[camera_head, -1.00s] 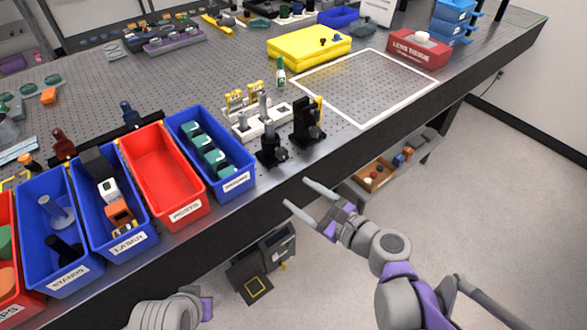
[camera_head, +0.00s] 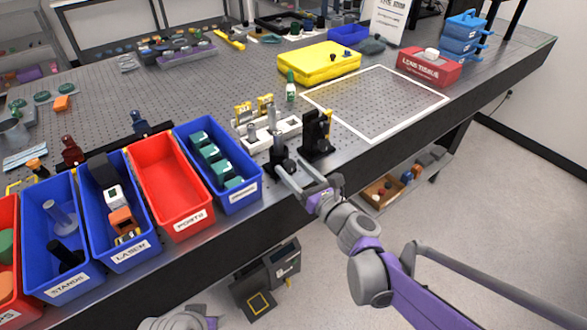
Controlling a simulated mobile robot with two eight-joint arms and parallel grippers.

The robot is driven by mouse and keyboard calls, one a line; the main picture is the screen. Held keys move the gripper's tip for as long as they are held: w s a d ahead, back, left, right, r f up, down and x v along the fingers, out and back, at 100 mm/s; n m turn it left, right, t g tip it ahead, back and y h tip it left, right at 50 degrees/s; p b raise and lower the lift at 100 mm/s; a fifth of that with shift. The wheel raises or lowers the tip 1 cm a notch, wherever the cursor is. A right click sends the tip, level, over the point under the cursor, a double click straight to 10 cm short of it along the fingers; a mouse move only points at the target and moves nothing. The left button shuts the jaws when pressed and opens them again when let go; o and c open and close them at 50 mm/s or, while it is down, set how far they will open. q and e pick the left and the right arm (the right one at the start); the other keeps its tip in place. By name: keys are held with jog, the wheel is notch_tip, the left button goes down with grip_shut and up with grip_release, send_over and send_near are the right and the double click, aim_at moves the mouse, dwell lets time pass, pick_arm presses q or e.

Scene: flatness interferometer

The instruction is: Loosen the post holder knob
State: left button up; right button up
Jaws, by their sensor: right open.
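A black post holder (camera_head: 281,150) with a grey post stands upright near the front edge of the bench. Its knob is too small to make out. A taller black mount (camera_head: 315,132) stands just right of it. My right gripper (camera_head: 291,168) is open at the bench's front edge. Its two fingers point at the post holder, with the left fingertip by its base. I cannot tell whether they touch it. My left gripper is not in view; only a grey part of my arm shows at the bottom.
A blue bin (camera_head: 232,195) and a red bin (camera_head: 172,195) stand left of the post holder. A white rack (camera_head: 262,138) with posts is behind it. A white-outlined area (camera_head: 375,103) on the bench is clear. A yellow case (camera_head: 320,63) lies at the back.

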jog(key=shift+w+a, duration=0.15)
jog(key=shift+w, duration=0.1)
grip_shut()
